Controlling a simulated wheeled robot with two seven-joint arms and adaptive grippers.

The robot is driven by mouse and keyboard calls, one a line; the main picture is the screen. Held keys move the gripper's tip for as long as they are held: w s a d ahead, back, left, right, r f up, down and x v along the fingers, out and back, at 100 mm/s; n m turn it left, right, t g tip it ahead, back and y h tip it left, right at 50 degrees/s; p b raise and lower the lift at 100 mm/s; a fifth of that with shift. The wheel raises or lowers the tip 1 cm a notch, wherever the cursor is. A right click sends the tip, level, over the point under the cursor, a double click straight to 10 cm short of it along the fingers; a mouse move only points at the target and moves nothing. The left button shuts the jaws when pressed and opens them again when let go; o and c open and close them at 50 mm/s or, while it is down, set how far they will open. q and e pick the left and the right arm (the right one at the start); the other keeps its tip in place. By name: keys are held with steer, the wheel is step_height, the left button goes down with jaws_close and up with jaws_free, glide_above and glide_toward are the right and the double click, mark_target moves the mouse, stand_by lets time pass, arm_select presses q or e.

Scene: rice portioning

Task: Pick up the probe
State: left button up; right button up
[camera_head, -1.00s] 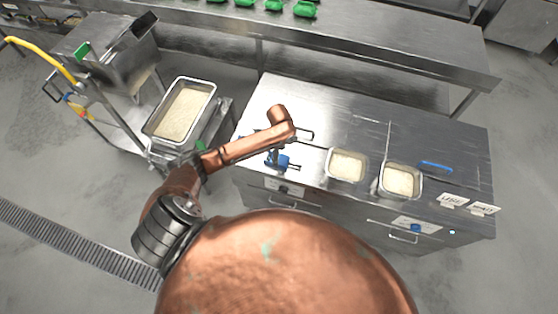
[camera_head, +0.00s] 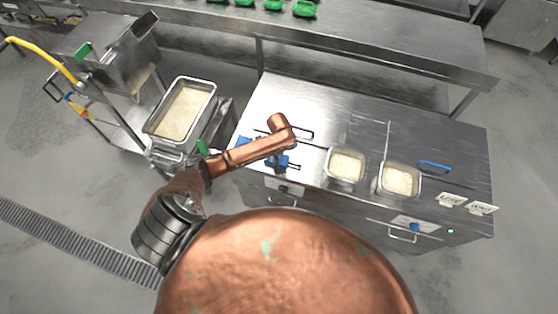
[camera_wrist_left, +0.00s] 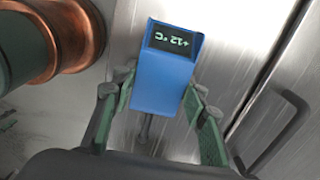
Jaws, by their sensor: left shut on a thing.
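The probe (camera_wrist_left: 163,82) is a blue box with a dark display reading about +12 °C, upside down in the left wrist view. A thin metal stem shows below it. My left gripper (camera_wrist_left: 158,100) is shut on the probe, with one green finger on each side of its blue body. In the head view my left gripper (camera_head: 282,161) is low over the front left of the steel counter (camera_head: 330,115), and its fingers and the probe are hard to tell apart there. My right gripper is not in view.
Two small steel pans of rice, one in the middle (camera_head: 345,181) and one to its right (camera_head: 418,183), sit along the counter front. A blue handle (camera_head: 434,167) lies behind the right one. A large rice pan (camera_head: 150,128) stands left.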

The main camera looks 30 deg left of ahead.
arm_select(q)
steer(key=c, duration=0.4)
steer(key=shift+r, duration=0.1)
steer(key=shift+r, duration=0.55)
steer(key=s+d+r+p, duration=0.1)
steer(key=s+r, duration=0.3)
steer(key=r, duration=0.2)
steer(key=s+d+r+p, duration=0.1)
steer(key=s+r+p, duration=0.1)
steer(key=s+r, duration=0.3)
steer(key=s+d+r+p, duration=0.1)
steer(key=s+r+p, duration=0.1)
steer(key=s+r, duration=0.2)
steer(key=shift+s+d+r, duration=0.15)
steer(key=shift+r, duration=0.55)
steer(key=shift+s+d+r, duration=0.15)
steer(key=shift+r, duration=0.5)
